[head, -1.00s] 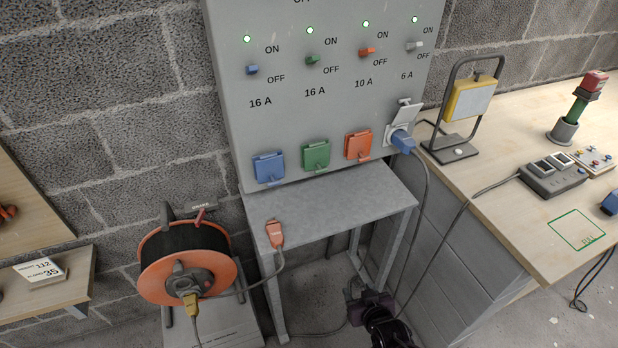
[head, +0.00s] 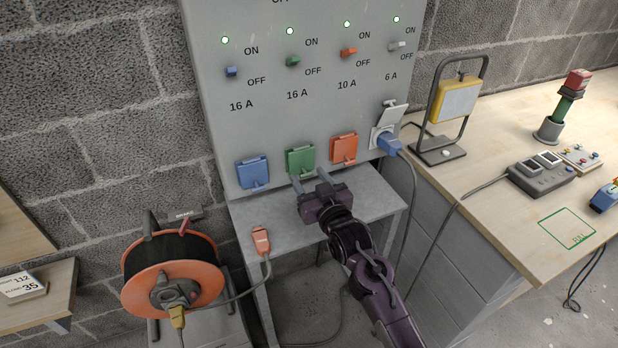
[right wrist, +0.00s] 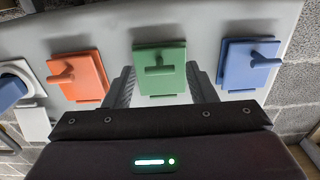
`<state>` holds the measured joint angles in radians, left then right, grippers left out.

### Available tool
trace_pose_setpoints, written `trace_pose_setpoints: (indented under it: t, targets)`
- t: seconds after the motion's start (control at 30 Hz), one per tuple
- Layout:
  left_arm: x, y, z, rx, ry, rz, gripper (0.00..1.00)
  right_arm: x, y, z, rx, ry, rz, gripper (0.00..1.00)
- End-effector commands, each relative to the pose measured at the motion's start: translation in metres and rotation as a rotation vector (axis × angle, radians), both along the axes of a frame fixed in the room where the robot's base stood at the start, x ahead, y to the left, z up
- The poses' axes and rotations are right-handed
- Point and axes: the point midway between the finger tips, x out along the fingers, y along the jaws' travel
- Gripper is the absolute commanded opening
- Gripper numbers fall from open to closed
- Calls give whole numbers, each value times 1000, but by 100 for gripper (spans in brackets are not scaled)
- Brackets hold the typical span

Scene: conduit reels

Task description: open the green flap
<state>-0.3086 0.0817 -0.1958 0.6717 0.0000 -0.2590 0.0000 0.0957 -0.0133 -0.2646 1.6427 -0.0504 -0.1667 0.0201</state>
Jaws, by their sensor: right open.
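The green flap (head: 300,161) is closed on the grey panel, between a blue flap and an orange flap. In the right wrist view the green flap (right wrist: 160,70) and its small handle lie between my two fingers. My right gripper (head: 309,182) is open and empty, with its fingertips just below the flap in the head view. I cannot tell whether the fingertips touch it. My left gripper is in neither view.
A blue flap (head: 252,173) and an orange flap (head: 343,149) flank it, both closed. A blue plug (head: 389,143) sits in the open white-lidded socket. An orange connector (head: 261,240) lies on the grey shelf (head: 300,222) below. A cable reel (head: 172,275) stands at left.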

Motion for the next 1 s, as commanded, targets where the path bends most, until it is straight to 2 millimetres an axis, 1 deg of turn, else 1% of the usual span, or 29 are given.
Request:
trace_pose_setpoints:
  t: [0.1,0.33,0.37,0.73,1.0]
  targets:
    - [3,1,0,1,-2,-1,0,6,2,0,0,0,0,51]
    - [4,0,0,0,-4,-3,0,6,2,0,0,0,0,51]
    - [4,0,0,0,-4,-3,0,6,2,0,0,0,0,48]
    - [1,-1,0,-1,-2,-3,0,6,2,0,0,0,0,0]
    - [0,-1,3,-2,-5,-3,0,6,2,1,-2,5,0,0]
